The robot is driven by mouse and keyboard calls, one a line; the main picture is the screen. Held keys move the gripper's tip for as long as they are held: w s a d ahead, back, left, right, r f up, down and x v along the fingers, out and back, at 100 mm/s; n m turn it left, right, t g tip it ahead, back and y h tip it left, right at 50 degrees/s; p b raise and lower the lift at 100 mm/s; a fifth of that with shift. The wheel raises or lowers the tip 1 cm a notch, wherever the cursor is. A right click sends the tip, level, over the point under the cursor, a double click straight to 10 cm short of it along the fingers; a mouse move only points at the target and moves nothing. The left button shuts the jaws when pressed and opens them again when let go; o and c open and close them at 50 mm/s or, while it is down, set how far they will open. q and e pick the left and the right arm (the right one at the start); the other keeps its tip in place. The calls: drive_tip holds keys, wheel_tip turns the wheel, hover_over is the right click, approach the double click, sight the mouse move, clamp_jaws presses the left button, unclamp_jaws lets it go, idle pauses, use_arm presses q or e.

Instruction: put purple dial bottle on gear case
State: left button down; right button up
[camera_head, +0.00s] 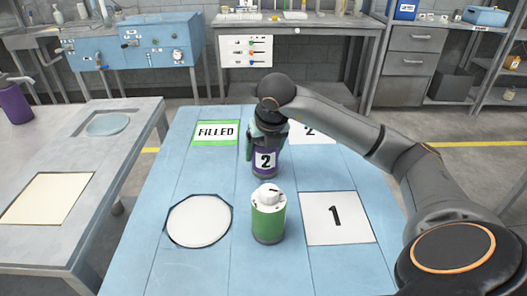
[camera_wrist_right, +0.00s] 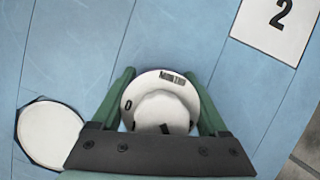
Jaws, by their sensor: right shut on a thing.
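The purple dial bottle (camera_head: 264,165) has a white label with a 2 and is upright over the blue table, left of the 2 plate. I cannot tell whether its base touches the table. My right gripper (camera_head: 267,128) is shut on it from above and hides its top in the head view. In the right wrist view its white dial top (camera_wrist_right: 160,100) lies between the green fingers of the gripper (camera_wrist_right: 162,105). I cannot tell which thing is the gear case. My left gripper is out of view.
A green bottle (camera_head: 268,222) with a white cap stands nearer on the blue table (camera_head: 180,270). Around it are a white round pad (camera_head: 199,221), a 1 plate (camera_head: 337,218), a FILLED plate (camera_head: 216,133) and a 2 plate (camera_wrist_right: 278,25). A grey table (camera_head: 105,180) stands left.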

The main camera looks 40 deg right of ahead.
drive_tip(key=shift+f, duration=0.1)
drive_tip(key=o, duration=1.6)
drive_tip(key=shift+c, duration=0.2)
drive_tip(key=shift+r, duration=0.4)
drive_tip(key=p+v, duration=0.1)
drive_tip(key=v, duration=0.9)
drive_tip(key=shift+a+r+p, duration=0.1)
drive_tip(key=shift+r+p, duration=0.2)
drive_tip(key=shift+p, duration=0.05)
drive_tip(key=shift+s+r, duration=0.25)
drive_tip(key=shift+r, duration=0.15)
